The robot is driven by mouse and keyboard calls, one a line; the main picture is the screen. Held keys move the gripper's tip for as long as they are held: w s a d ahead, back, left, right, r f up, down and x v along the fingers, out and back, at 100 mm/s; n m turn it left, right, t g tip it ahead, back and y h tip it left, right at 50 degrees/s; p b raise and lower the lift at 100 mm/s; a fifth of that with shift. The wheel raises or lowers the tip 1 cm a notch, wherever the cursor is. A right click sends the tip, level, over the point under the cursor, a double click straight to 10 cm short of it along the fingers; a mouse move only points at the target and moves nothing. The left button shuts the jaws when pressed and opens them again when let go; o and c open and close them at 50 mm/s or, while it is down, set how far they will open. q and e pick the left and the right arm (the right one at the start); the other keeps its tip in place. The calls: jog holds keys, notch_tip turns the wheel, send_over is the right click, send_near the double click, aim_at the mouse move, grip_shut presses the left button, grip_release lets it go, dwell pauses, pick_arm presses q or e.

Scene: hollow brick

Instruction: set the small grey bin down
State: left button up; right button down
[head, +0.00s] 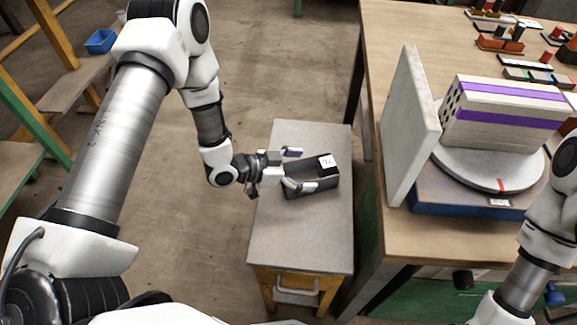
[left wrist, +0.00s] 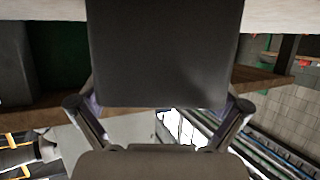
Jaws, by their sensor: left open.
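The small grey bin (head: 325,181) is dark, with a white label on its rim. It appears to rest upright on the grey top of a low side table (head: 290,235). My left gripper (head: 296,170) is at the bin's left end, with its fingers open on either side of that end. In the left wrist view, the bin (left wrist: 165,55) shows as a dark face filling the upper middle, between the open fingers of the left gripper (left wrist: 161,102). Whether the fingers touch the bin I cannot tell. My right arm shows at the lower right, but its gripper is out of view.
A wooden workbench (head: 455,235) stands right of the side table, with an upright pale slab (head: 409,105) and a striped hollow brick (head: 500,115) on a round turntable (head: 480,172). A blue bin (head: 101,41) sits on a shelf at the far left. The side table's front half is clear.

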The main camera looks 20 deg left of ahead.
pick_arm(q)
jog(key=p+v, duration=0.2)
jog(key=v, duration=0.9)
jog(key=shift+r, duration=0.1)
jog(key=s+d+f+g+y+p, duration=0.1)
jog(key=s+d+p, duration=0.1)
jog(key=s, duration=0.1)
jog(key=s+d+f+n+g+y+p, duration=0.1)
jog(key=s+d+g+p, duration=0.1)
jog(key=s+p, duration=0.1)
jog(key=s+d+f+g+y+p, duration=0.1)
jog(key=s+d+g+p, duration=0.1)
jog(key=s, duration=0.1)
jog(key=shift+s+f, duration=0.3)
jog(key=s+f+n+y, duration=0.1)
jog(key=s, duration=0.1)
jog(key=s+a+f+n+g+y+p, duration=0.1)
jog(key=s, duration=0.1)
jog(key=s+a+n+g+y+p, duration=0.1)
jog(key=s+n, duration=0.1)
jog(key=shift+s+f+y, duration=0.25)
jog(key=shift+f+y, duration=0.15)
jog(key=s+a+n+g+y, duration=0.1)
jog(key=s+a+n+y, duration=0.2)
jog(key=a+n, duration=0.1)
jog(key=shift+s+a+f, duration=0.35)
jog(key=shift+a+f, duration=0.05)
jog(key=shift+f, duration=0.1)
